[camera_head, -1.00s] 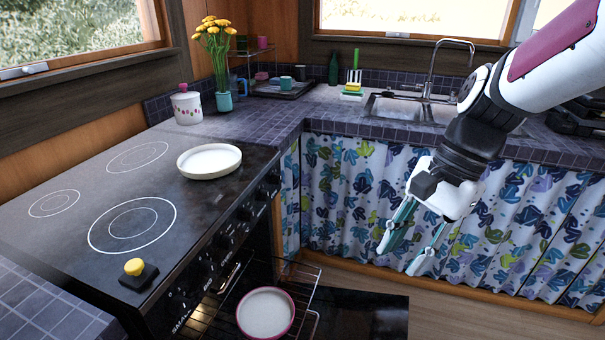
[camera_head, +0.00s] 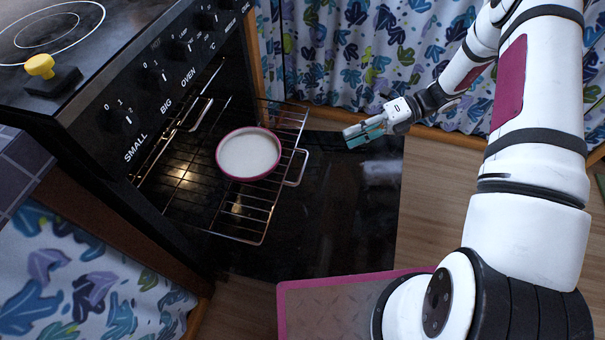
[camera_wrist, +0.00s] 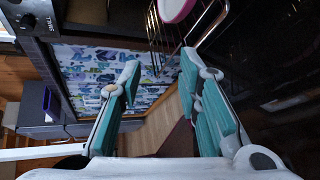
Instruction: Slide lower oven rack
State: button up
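A wire oven rack (camera_head: 238,222) extends out of the open oven, over the lowered black door (camera_head: 345,215). A round pan (camera_head: 248,153) with a pink rim and pale inside sits on it. A wire loop sticks out at the rack's front edge. I cannot clearly tell a second, lower rack apart from this one. My gripper (camera_head: 352,135) is to the right of the rack's front edge, above the door and apart from the rack. In the wrist view its teal fingers (camera_wrist: 160,82) are open with nothing between them, and the rack (camera_wrist: 168,38) shows beyond them.
The stove front (camera_head: 165,75) with knobs stands above the oven, and a yellow-topped item (camera_head: 40,67) sits on its corner. A patterned curtain (camera_head: 350,45) hangs behind my gripper. Wooden floor (camera_head: 430,215) is free right of the door.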

aim_at(303, 167)
notch_tip(303, 167, down, 11)
jog(key=m+t+y+b, duration=0.2)
jog(key=m+b, duration=0.1)
jog(key=m, duration=0.2)
jog(key=a+b, duration=0.1)
jog(key=a, duration=0.3)
jog(key=a+f+b, duration=0.1)
jog(key=a, duration=0.4)
jog(key=a+f+b, duration=0.1)
jog(key=a, duration=0.3)
jog(key=shift+s+a+f, duration=0.1)
jog(key=shift+s+a, duration=0.05)
jog(key=shift+s, duration=0.05)
grip_shut()
